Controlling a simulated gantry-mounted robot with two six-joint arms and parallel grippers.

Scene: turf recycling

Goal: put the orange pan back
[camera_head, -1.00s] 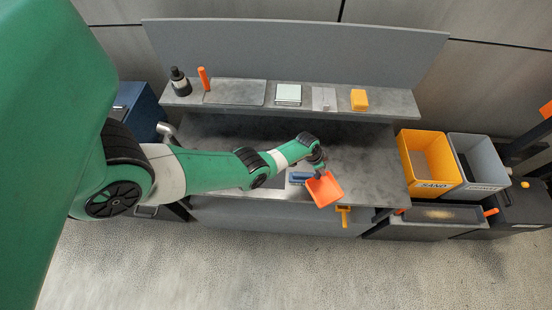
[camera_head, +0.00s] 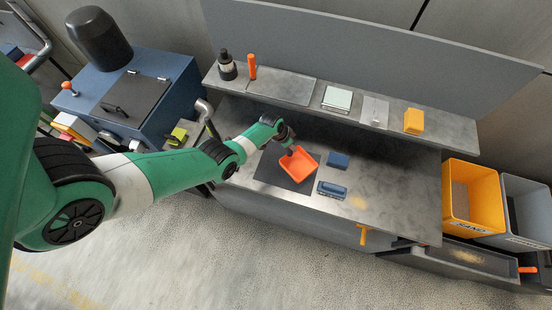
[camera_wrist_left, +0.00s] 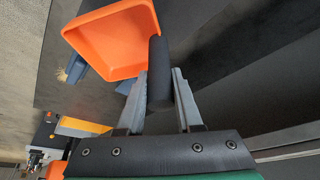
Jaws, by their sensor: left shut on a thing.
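The orange pan (camera_head: 299,164) is held over the dark square mat (camera_head: 268,176) on the grey bench. My left gripper (camera_head: 288,146) is at the pan's far-left side. In the left wrist view the orange pan (camera_wrist_left: 112,45) has its open side showing, and its dark handle (camera_wrist_left: 159,78) is between the two grey fingers of my left gripper (camera_wrist_left: 160,92). The fingers are shut on this handle. I cannot tell whether the pan touches the mat. My right gripper is not in view.
A blue brush (camera_head: 332,189) and a blue block (camera_head: 338,160) lie right of the pan. A sand patch (camera_head: 358,202) is near the bench's front edge. A shelf (camera_head: 346,103) behind holds several items. Yellow (camera_head: 470,201) and grey (camera_head: 525,212) bins stand at the right.

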